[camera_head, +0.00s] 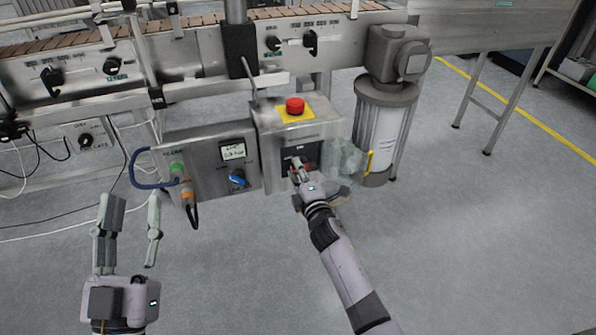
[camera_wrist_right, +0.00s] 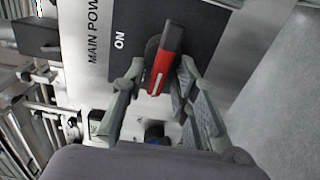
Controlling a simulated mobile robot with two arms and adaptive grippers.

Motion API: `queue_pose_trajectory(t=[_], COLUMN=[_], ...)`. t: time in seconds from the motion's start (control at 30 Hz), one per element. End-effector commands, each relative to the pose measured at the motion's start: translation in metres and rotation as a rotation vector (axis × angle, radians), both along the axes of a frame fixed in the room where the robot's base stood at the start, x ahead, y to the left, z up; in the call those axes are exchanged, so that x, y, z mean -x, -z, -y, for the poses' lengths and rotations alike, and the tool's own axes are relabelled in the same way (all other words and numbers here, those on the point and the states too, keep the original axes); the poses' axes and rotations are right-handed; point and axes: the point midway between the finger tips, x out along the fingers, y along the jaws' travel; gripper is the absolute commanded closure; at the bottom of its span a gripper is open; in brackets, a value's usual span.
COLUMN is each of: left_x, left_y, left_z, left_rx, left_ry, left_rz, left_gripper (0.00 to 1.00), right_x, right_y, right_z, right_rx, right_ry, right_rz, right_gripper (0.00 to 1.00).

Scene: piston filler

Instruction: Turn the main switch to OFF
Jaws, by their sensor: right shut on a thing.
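The main switch (camera_wrist_right: 165,58) has a red handle with a light stripe on a black plate. The word ON is printed beside it, below MAIN POWER; no OFF mark shows. In the right wrist view the handle runs roughly along the lettering's direction, slightly tilted, and does not point at ON. My right gripper (camera_wrist_right: 155,80) has its fingers on both sides of the handle and is shut on it. In the head view my right gripper (camera_head: 302,172) is at the front of the switch box (camera_head: 268,152) and partly hides the switch. My left gripper (camera_head: 132,212) is open and empty at lower left.
A red emergency button (camera_head: 295,105) on a yellow plate sits atop the switch box. A panel with a blue knob (camera_head: 237,178) and a gauge (camera_head: 233,151) is to its left. A clear cover (camera_head: 345,160) and a motor cylinder (camera_head: 383,135) stand right. The front floor is free.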

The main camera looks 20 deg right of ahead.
Motion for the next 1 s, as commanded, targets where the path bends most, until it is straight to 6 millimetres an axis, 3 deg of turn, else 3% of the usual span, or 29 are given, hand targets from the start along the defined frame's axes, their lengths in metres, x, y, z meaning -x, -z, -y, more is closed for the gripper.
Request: queue_pose_trajectory(t=[0.4, 0.43, 0.73, 1.0], left_x=[0.0004, 0.0004, 0.0003, 0.0005], left_y=[-0.001, -0.001, -0.0007, -0.0013], left_z=[0.0002, 0.0002, 0.0002, -0.0002], left_rx=[0.001, 0.002, 0.002, 0.002], left_ry=[0.0, 0.0, 0.0, 0.0], left_rz=[0.005, 0.005, 0.004, 0.006], left_gripper=[0.6, 0.6, 0.6, 0.6], right_x=[-0.0013, -0.0013, -0.0007, -0.0002], right_y=[-0.0034, -0.0034, -0.0019, -0.0011], right_z=[0.0054, 0.0054, 0.0025, 0.0011], right_rx=[0.007, 0.007, 0.005, 0.004], right_ry=[0.009, 0.009, 0.004, 0.002], right_rz=[0.004, 0.004, 0.003, 0.002], right_gripper=[1.0, 0.72, 0.52, 0.51])
